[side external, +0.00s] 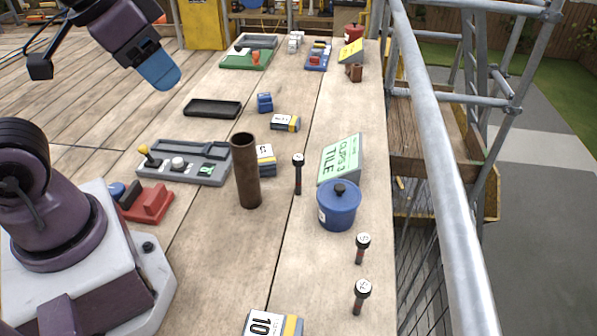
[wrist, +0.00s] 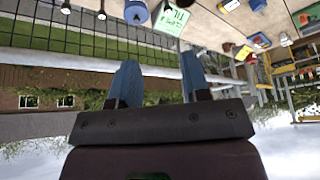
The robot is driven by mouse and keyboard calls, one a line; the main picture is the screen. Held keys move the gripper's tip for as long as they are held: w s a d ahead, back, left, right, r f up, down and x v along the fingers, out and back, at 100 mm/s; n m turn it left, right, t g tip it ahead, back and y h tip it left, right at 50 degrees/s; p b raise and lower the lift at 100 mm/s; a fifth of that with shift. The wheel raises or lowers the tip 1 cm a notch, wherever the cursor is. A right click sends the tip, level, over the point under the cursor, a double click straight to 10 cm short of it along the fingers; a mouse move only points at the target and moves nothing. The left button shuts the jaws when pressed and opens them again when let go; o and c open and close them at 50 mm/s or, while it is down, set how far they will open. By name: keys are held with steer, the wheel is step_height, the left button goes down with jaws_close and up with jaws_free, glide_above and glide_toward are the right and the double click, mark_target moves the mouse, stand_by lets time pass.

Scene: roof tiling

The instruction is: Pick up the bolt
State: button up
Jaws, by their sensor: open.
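Three dark bolt-like pins with round, pale-marked heads and a reddish band stand upright on the wooden table. One pin (side external: 298,174) is beside the brown tube; a second pin (side external: 362,249) and a third pin (side external: 361,297) are at the front right, below the blue pot. Which one is the bolt I cannot tell. Two pins show at the top left of the wrist view, one by the pot (wrist: 102,9) and one further left (wrist: 66,7). My gripper (side external: 166,72), with blue fingers, is raised at the upper left, far from the pins. In the wrist view (wrist: 158,63) its fingers are apart and empty.
A tall brown tube (side external: 246,172), a lidded blue pot (side external: 339,207) and a green sign (side external: 340,160) stand near the pins. A grey tray (side external: 150,168) and a red block (side external: 150,204) are left. A metal railing (side external: 430,120) runs along the right edge.

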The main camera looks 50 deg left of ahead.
mark_target(297, 178)
steer(key=w+a+f+m+g+y, duration=0.45)
steer(key=a+f+m+y, duration=0.25)
steer(key=f+m+y, duration=0.3)
steer(key=w+d+f+m+t, duration=0.8)
steer(key=w+m+t, duration=0.2)
steer(key=m+t, duration=0.55)
steer(key=f+m+h, duration=0.1)
steer(key=f+m, duration=0.1)
steer(key=f, duration=0.2)
steer(key=f+m+h, duration=0.1)
steer(key=f+m, duration=0.1)
steer(key=f, duration=0.2)
steer(key=w+f+m+h, duration=0.1)
steer(key=f+m+h, duration=0.1)
steer(key=f, duration=0.3)
steer(key=shift+w+d+t, duration=0.1)
steer(key=shift+d+t, duration=0.05)
steer(key=shift+t, duration=0.15)
steer(key=shift+w+a+f, duration=0.25)
steer(key=shift+w+f, duration=0.2)
steer(key=shift+w, duration=0.3)
steer(key=shift+x, duration=2.95)
jaws_close()
